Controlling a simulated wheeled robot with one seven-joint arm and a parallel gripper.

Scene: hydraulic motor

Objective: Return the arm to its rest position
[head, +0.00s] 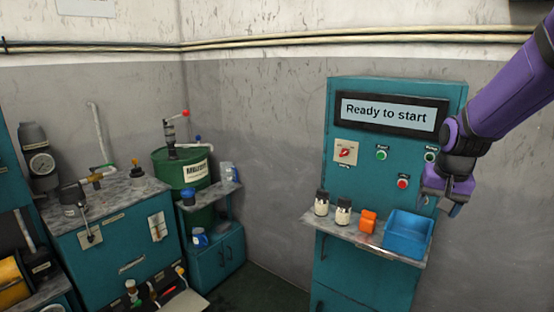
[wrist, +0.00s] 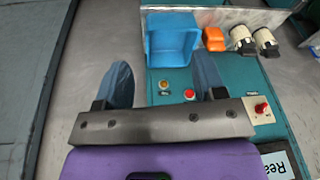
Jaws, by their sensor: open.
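My purple arm reaches in from the upper right in the head view. My gripper (head: 441,206) hangs in front of the right side of the teal control cabinet, above the blue bin. In the wrist view my gripper (wrist: 163,88) has its two fingers wide apart with nothing between them. The cabinet's screen (head: 391,112) reads "Ready to start". Below it are a red switch (head: 345,152), a green button (head: 382,153) and a red button (head: 403,183). Another button at the right is partly hidden by my gripper.
The cabinet shelf holds a blue bin (head: 405,235), an orange part (head: 367,221) and two dark-capped jars (head: 343,212). A green barrel (head: 185,175) and a teal workbench (head: 115,235) stand at the left. The floor between (head: 262,290) looks clear.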

